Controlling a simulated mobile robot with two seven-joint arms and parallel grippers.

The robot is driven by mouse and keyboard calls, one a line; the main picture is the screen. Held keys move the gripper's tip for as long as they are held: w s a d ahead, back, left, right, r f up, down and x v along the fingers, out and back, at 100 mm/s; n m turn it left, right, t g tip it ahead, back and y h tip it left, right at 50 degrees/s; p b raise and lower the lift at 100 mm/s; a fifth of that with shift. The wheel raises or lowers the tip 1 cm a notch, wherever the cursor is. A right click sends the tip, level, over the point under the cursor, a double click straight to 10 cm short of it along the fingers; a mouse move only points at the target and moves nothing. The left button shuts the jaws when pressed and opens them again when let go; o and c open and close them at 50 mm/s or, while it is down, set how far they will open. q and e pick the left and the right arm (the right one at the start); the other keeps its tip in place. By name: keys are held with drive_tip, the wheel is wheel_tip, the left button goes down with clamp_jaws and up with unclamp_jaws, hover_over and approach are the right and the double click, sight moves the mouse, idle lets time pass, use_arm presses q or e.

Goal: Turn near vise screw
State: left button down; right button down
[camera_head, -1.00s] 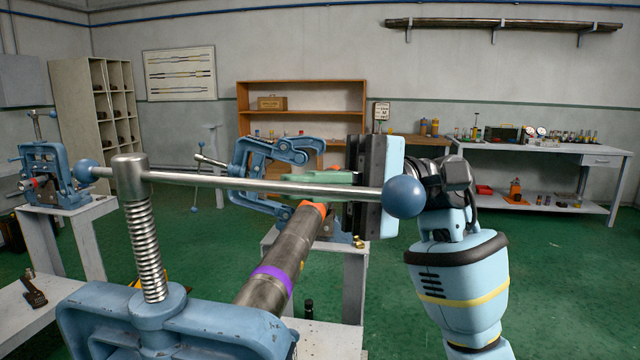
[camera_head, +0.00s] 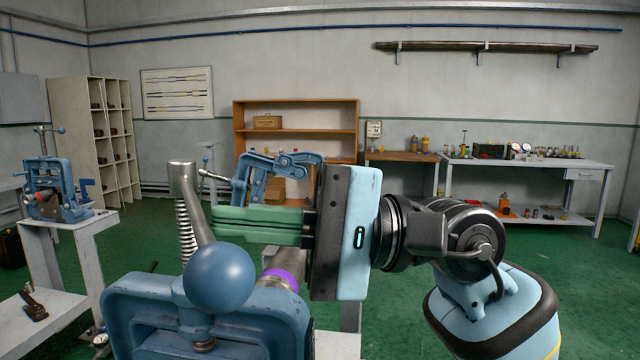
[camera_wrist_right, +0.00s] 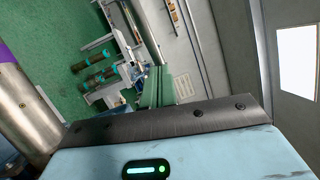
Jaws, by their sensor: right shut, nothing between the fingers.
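The near vise (camera_head: 150,310) is blue and fills the lower left of the head view. Its threaded screw (camera_head: 185,228) stands upright under a grey metal head (camera_head: 182,176). The handle bar (camera_head: 203,232) points towards the camera and ends in a large blue ball (camera_head: 220,277). My right gripper (camera_head: 216,222) has its green fingers shut and empty, pointing left, with the tips close beside the bar. I cannot tell whether they touch it. The fingers also show in the wrist view (camera_wrist_right: 155,88). My left gripper is not in view.
A pipe with a purple band (camera_head: 281,278) lies behind the near vise, partly hidden; it shows at the left of the wrist view (camera_wrist_right: 22,110). Another blue vise (camera_head: 262,180) stands behind my gripper. A third vise (camera_head: 52,190) is on a stand at the left.

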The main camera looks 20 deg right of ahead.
sight(196, 236)
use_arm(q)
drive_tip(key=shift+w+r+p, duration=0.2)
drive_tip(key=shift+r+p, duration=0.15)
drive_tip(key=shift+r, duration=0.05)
use_arm(e)
drive_tip(key=shift+s+a, duration=0.2)
drive_tip(key=shift+a, duration=0.55)
drive_tip(key=shift+s+a, duration=0.15)
drive_tip(key=shift+a, duration=0.6)
drive_tip(key=shift+s+a, duration=0.2)
drive_tip(key=shift+a, duration=0.55)
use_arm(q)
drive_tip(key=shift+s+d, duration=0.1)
